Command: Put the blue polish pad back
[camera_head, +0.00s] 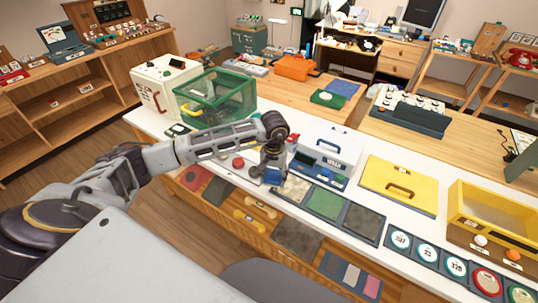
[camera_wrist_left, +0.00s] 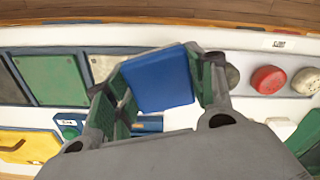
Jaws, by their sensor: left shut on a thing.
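My left gripper (camera_head: 272,165) is over the front of the white counter and is shut on the blue polish pad (camera_head: 272,176). In the left wrist view the blue pad (camera_wrist_left: 160,80) sits between the two green-lined fingers of the gripper (camera_wrist_left: 158,92), tilted a little. It looks held above the counter, though the exact height is hard to tell. Beside it on the counter is a row of blue-framed flat panels: a beige one (camera_head: 293,188), a green one (camera_head: 325,203) and a dark grey one (camera_head: 363,220). The surface under the pad is partly hidden. My right gripper is not in view.
Round red (camera_wrist_left: 268,80) and grey (camera_wrist_left: 231,76) knobs stand close beside the gripper. A white-and-blue box (camera_head: 328,150) stands behind the panels, with a yellow case (camera_head: 400,184) to its right. A green clear-sided box (camera_head: 217,97) is at the back left.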

